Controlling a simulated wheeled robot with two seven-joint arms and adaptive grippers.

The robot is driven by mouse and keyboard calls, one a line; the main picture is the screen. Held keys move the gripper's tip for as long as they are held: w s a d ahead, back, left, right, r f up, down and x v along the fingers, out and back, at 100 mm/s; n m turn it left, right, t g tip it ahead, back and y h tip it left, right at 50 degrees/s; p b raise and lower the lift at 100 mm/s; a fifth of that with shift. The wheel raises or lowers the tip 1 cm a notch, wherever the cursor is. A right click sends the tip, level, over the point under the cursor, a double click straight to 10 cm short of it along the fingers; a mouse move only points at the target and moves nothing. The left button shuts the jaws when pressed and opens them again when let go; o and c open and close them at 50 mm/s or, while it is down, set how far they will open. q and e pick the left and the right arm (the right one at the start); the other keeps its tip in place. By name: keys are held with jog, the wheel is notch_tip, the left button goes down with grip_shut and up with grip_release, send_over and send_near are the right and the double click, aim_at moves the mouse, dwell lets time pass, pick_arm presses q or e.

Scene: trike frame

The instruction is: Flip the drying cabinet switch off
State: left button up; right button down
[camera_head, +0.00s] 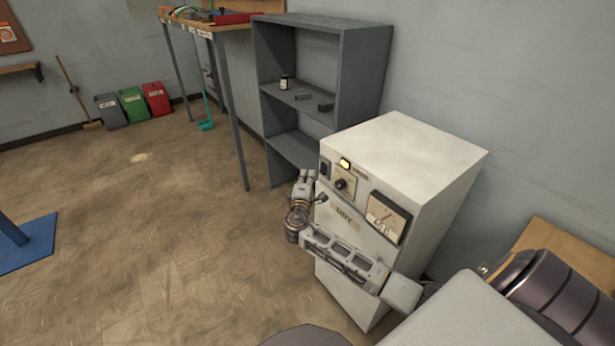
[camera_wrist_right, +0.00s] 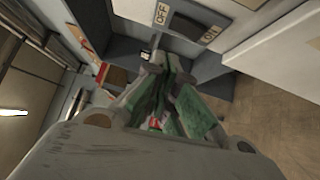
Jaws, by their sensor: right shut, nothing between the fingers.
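The drying cabinet (camera_head: 410,145) is a white box with a front panel. Its dark switch (camera_head: 324,168) sits at the panel's upper left corner. In the right wrist view the switch (camera_wrist_right: 187,23) shows between the labels OFF and ON; I cannot tell which side is pressed in. My left gripper is out of view.
A knob (camera_head: 341,184) and a dial gauge (camera_head: 387,217) are on the same panel. A grey shelf (camera_head: 321,60) with small items stands behind the cabinet. A workbench (camera_head: 209,26) stands at the back, with bins (camera_head: 133,104) farther left. The floor at left is mostly clear.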

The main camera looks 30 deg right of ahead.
jog(key=v, duration=0.9)
jog(key=shift+r, duration=0.45)
